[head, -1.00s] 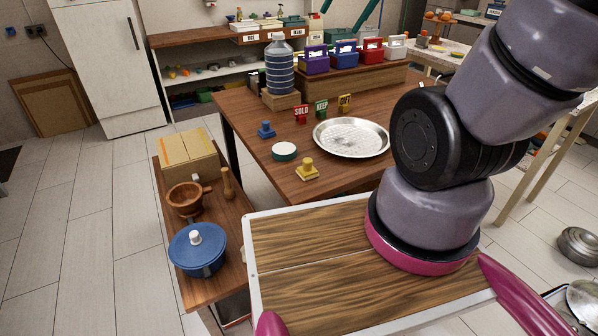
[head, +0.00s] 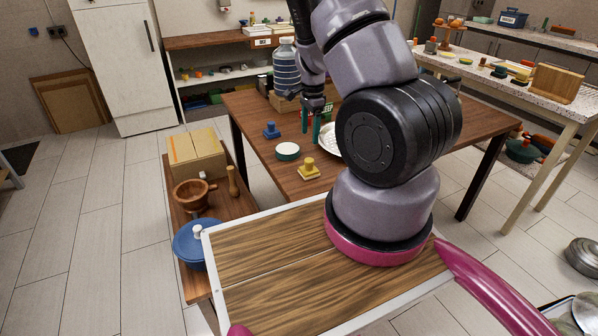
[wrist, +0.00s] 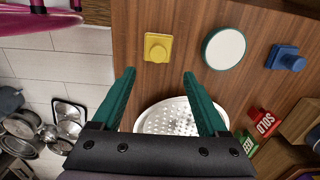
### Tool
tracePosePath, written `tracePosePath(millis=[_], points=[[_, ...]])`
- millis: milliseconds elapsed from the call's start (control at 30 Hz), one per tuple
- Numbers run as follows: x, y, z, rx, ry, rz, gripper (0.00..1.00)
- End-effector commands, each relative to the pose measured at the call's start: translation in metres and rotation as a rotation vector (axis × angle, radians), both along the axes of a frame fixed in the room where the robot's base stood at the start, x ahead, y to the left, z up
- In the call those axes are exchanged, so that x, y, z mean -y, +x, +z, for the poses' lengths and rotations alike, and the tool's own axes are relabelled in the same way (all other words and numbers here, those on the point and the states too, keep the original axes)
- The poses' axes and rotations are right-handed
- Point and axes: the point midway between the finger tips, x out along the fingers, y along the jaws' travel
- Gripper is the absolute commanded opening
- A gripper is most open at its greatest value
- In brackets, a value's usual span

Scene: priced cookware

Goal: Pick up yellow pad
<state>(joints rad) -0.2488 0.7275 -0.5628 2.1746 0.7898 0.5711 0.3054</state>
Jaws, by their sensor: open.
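The yellow pad (head: 308,169), a square base with a raised knob, rests on the wooden table (head: 285,178) near its front edge. In the wrist view the yellow pad (wrist: 157,47) lies just beyond the fingertips, roughly in line with the gap between them. My gripper (head: 311,125) is over the table, behind the yellow pad in the head view, with its green fingers pointing down. In the wrist view my gripper (wrist: 159,75) is open, with nothing between its fingers. It is apart from the pad.
A white-topped round green pad (head: 287,151) and a blue pad (head: 271,130) stand nearby. A perforated metal pan (wrist: 180,118) lies under the fingers in the wrist view. SOLD (wrist: 263,122) and KEEP (wrist: 246,145) signs stand beside it.

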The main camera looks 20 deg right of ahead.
Motion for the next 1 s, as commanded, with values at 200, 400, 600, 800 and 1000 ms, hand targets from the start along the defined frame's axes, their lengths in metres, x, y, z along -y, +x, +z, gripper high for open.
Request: tracePosePath(millis=[200, 400, 600, 800, 1000], points=[[0.01, -0.003, -0.026, -0.021, -0.027, -0.029, 0.77], [0.009, -0.003, -0.058, -0.02, -0.026, -0.027, 0.77], [0.008, -0.003, -0.073, -0.019, -0.026, -0.026, 0.77], [0.005, -0.004, -0.101, -0.021, -0.025, -0.027, 0.77], [0.005, -0.003, -0.121, -0.018, -0.025, -0.026, 0.77]])
